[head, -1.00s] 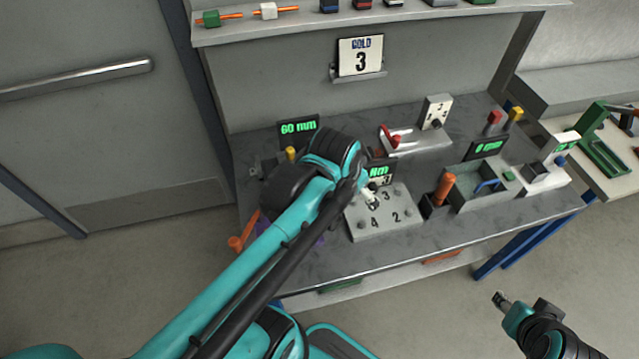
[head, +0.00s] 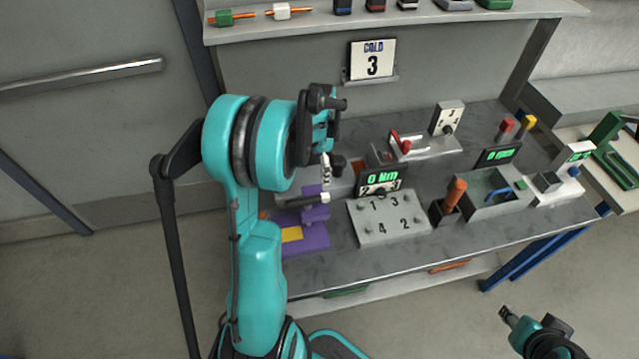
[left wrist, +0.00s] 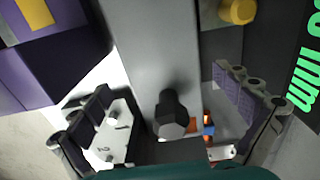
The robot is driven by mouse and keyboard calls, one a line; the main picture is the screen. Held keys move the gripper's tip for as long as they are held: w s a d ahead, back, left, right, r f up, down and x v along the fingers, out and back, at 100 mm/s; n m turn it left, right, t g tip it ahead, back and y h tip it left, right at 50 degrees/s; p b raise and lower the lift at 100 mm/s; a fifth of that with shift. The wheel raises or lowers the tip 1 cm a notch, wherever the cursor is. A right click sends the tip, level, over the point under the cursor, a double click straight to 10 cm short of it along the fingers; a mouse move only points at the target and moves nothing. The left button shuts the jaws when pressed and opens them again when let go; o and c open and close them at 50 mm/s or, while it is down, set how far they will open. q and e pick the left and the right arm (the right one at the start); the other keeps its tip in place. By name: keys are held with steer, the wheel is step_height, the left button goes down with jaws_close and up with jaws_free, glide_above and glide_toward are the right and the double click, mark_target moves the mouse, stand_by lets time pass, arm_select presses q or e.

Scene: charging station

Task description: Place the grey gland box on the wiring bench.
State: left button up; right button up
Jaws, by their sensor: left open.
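A grey box (head: 454,4) stands on the shelf at the top of the head view, partly cut off by the frame edge; I cannot tell for sure that it is the gland box. The wiring bench (head: 340,265) lies below the shelf. My left gripper (head: 325,115) is over the bench's left part, largely hidden by its own wrist. In the left wrist view its fingers (left wrist: 163,82) are spread, with a grey bar and a dark knob showing between them. Contact cannot be told. My right gripper (head: 507,313) is low at the right, away from the bench, its fingers too small to read.
A purple fixture (head: 312,238) with a yellow patch sits at the bench's left. A numbered grey block (head: 388,218), a display (head: 380,178), an orange-handled tool (head: 455,192) and a grey tray (head: 492,207) crowd the middle and right. The front strip is clear.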

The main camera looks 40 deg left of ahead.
mark_target(320, 177)
arm_select(q)
step_height(320, 177, down, 6)
steer(key=b, duration=0.2)
steer(key=shift+a+b, duration=0.15)
steer(key=shift+b, duration=0.15)
steer(key=shift+r, duration=0.15)
steer(key=shift+s, duration=0.1)
steer(key=c, duration=1.2)
steer(key=shift+r, duration=0.1)
steer(key=shift+r+p, duration=0.4)
steer(key=shift+r, duration=0.25)
step_height(320, 177, up, 17)
steer(key=p, duration=0.5)
steer(key=shift+f, duration=0.2)
